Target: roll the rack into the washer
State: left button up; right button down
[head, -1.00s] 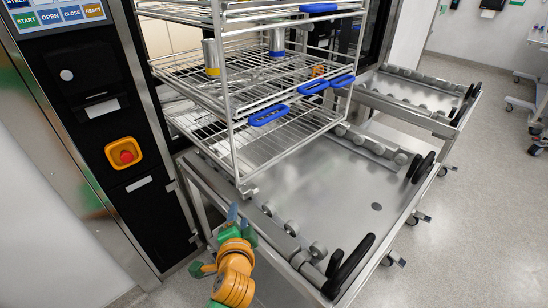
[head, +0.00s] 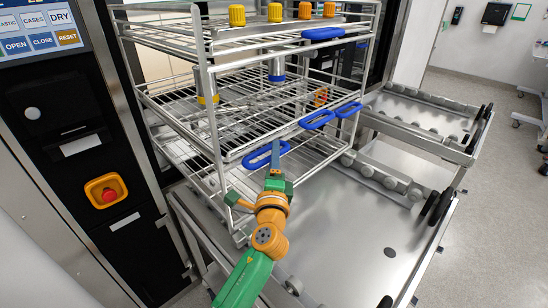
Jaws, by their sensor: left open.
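The wire rack (head: 212,130) has several shelves with blue handles. It stands at the washer (head: 70,130) opening, partly over the steel roller trolley (head: 350,250) in front. How far the rack's back reaches into the washer is hidden. My right gripper is not in view.
A second trolley (head: 425,112) stands to the right behind the first. The washer's button panel (head: 40,30) and a red emergency stop (head: 108,192) are at the left. Bottles and capped containers (head: 237,14) stand on the rack.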

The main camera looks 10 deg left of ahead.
pick_arm(q)
jog(key=shift+s+r, duration=0.1)
jog(key=shift+s, duration=0.1)
jog(key=c, duration=0.7)
grip_shut()
jog(key=shift+w+a+r, duration=0.1)
